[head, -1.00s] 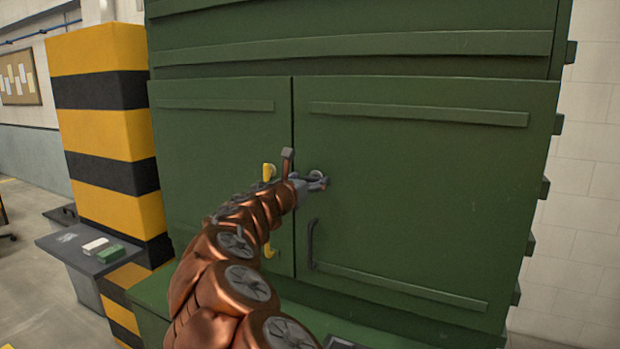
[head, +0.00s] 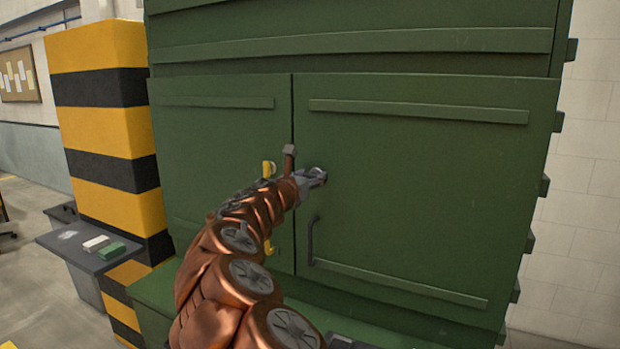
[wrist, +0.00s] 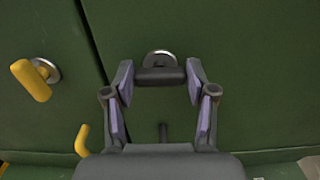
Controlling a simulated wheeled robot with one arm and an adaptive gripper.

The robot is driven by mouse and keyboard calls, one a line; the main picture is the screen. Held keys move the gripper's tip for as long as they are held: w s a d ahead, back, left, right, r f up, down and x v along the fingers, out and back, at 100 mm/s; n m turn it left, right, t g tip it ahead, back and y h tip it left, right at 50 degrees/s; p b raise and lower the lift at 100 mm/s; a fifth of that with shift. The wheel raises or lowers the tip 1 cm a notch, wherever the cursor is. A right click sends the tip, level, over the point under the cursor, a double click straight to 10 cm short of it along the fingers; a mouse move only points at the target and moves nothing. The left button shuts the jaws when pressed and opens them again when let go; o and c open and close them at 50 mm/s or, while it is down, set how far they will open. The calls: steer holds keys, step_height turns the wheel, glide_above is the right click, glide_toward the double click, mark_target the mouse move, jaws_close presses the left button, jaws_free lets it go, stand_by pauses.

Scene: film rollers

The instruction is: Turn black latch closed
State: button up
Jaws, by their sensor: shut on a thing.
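The black latch (wrist: 160,76) is on the right green door, close to the seam, on a round silver mount (wrist: 160,56). In the wrist view it lies level, crosswise between the fingers. My gripper (wrist: 160,70) is shut on it, one finger at each end. In the head view my gripper (head: 314,177) is at the right door, and the latch is largely hidden behind it.
A yellow latch (wrist: 32,80) sits on the left door, tilted in the wrist view. Below are a yellow handle (wrist: 82,140) and a black handle (head: 311,242). A grey shelf (head: 75,250) and a striped pillar (head: 105,130) stand at the left.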

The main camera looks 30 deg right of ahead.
steer(key=shift+f+b, duration=0.1)
steer(key=shift+b, duration=0.2)
steer(key=shift+c, duration=0.2)
steer(key=shift+s+d+f+m+b, duration=0.1)
steer(key=shift+f+m+b, duration=0.05)
steer(key=shift+m+b, duration=4.1)
steer(key=shift+s+f+m+b, duration=0.1)
steer(key=shift+m+b, duration=4.1)
steer(key=shift+m, duration=0.05)
steer(key=shift+r, duration=0.15)
steer(key=o, duration=1.2)
steer(key=shift+c, duration=0.2)
